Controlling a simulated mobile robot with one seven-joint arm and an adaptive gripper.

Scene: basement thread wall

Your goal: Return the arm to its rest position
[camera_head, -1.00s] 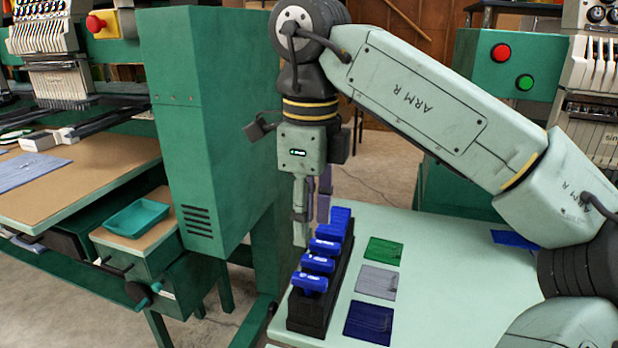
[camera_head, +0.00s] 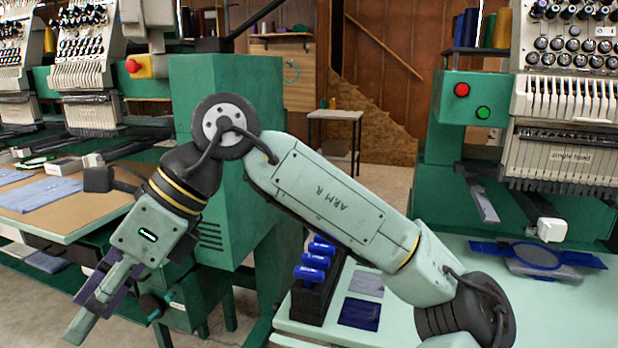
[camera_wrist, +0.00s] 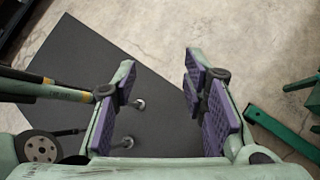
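My arm is bent, with its elbow link over the pale table (camera_head: 440,325) in the head view. My gripper (camera_head: 85,310) hangs tilted down and to the left, in front of the embroidery machine's work table and clear of the rack. In the wrist view my gripper (camera_wrist: 165,95) has its two purple-padded fingers spread apart. Nothing is between them; bare floor (camera_wrist: 155,40) and a dark flat panel show beyond.
A black rack (camera_head: 312,300) with blue spools stands at the pale table's left edge, partly behind my arm. Grey and dark blue swatches (camera_head: 360,313) lie beside it. A green cabinet (camera_head: 275,200) stands behind my wrist. An embroidery machine (camera_head: 560,150) is at right.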

